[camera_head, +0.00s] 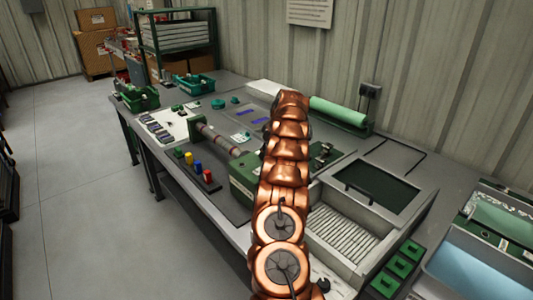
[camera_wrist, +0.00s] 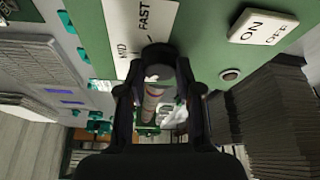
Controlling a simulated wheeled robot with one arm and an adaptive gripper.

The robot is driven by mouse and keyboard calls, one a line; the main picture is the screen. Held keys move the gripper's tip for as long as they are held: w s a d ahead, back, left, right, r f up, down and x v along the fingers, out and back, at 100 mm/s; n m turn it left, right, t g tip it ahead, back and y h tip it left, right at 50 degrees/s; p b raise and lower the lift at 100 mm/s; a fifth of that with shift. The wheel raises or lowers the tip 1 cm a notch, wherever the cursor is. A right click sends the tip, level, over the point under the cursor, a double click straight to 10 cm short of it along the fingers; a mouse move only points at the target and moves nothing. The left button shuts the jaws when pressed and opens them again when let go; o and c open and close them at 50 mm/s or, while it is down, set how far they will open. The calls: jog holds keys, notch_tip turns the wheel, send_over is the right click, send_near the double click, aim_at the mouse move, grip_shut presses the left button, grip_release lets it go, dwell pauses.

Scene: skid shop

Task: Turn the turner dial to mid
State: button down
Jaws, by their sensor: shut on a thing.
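The turner is a green machine (camera_head: 243,172) on the workbench, partly behind my copper arm in the head view. Its green panel (camera_wrist: 205,40) fills the top of the wrist view. A white label on it (camera_wrist: 143,22) reads FAST and MID. The dark dial (camera_wrist: 158,52) sits at the lower end of this label. My gripper (camera_wrist: 158,62) is shut on the dial, with a black finger on each side. The fingers hide much of the dial, and I cannot tell which mark it points at. The gripper is hidden behind my arm in the head view.
An ON/OFF plate (camera_wrist: 263,27) and a small round button (camera_wrist: 231,75) are right of the dial. The turner's roller (camera_head: 218,138) runs to the left. Coloured buttons (camera_head: 197,166) stand in front. A grey ribbed box (camera_head: 345,232) is on the right.

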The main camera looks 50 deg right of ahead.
jog(key=m+b, duration=0.1)
jog(key=m+h+b, duration=0.1)
jog(key=shift+a+f+m, duration=0.15)
jog(key=shift+a+m, duration=0.05)
jog(key=shift+m, duration=0.1)
jog(key=m+h+b, duration=0.1)
jog(key=m+b, duration=0.1)
jog(key=shift+w+a+m, duration=0.1)
jog(key=shift+m, duration=0.3)
jog(key=m+g+h+b, duration=0.1)
jog(key=m, duration=0.1)
jog(key=m+b, duration=0.1)
jog(key=m, duration=0.2)
jog(key=shift+w+g+h, duration=0.1)
jog(key=shift+g+h, duration=0.3)
jog(key=shift+m+b, duration=0.3)
jog(key=shift+m, duration=0.1)
jog(key=c, duration=0.8)
grip_release()
jog(key=shift+o, duration=0.2)
jog(key=shift+r, duration=0.2)
jog(key=v, duration=1.2)
jog(key=shift+w+f, duration=0.1)
